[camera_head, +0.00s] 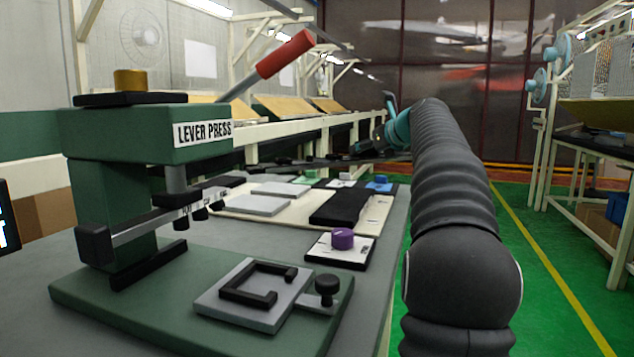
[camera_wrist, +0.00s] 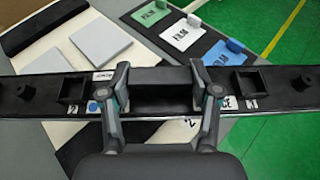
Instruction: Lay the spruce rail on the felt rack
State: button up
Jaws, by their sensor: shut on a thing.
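The rail is a long black bar (camera_wrist: 258,98) with square sockets, round knobs and a blue dot. It spans the wrist view from side to side, above the bench. A label on it ends in "CE", partly hidden by a finger. My gripper (camera_wrist: 160,88) is shut on the rail's raised middle block. In the head view, the rail (camera_head: 308,164) is a dark strip beyond the press, partly merging with my gripper. I cannot tell for certain which piece is the felt rack; a cream board (camera_head: 376,217) with grey plates and a black pad lies on the bench.
A green lever press (camera_head: 140,150) with a red handle stands at the left. A purple-knobbed block (camera_head: 342,239) sits on a card nearby. Green, white and blue "FILM" cards (camera_wrist: 187,33) lie on a black strip. Green floor is open at the right.

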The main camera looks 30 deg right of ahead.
send_over(341, 191)
notch_tip(341, 191, down, 5)
jog(key=shift+s+f+b, duration=0.15)
jog(key=shift+b, duration=0.15)
jog(key=shift+f+b, duration=0.85)
jog(key=shift+f, duration=1.05)
jog(key=shift+f, duration=0.1)
jog(key=o, duration=1.4)
jog(key=v, duration=1.1)
jog(key=shift+s, duration=0.1)
jog(key=shift+s+r, duration=0.3)
jog(key=shift+s, duration=0.05)
jog(key=shift+a, duration=0.1)
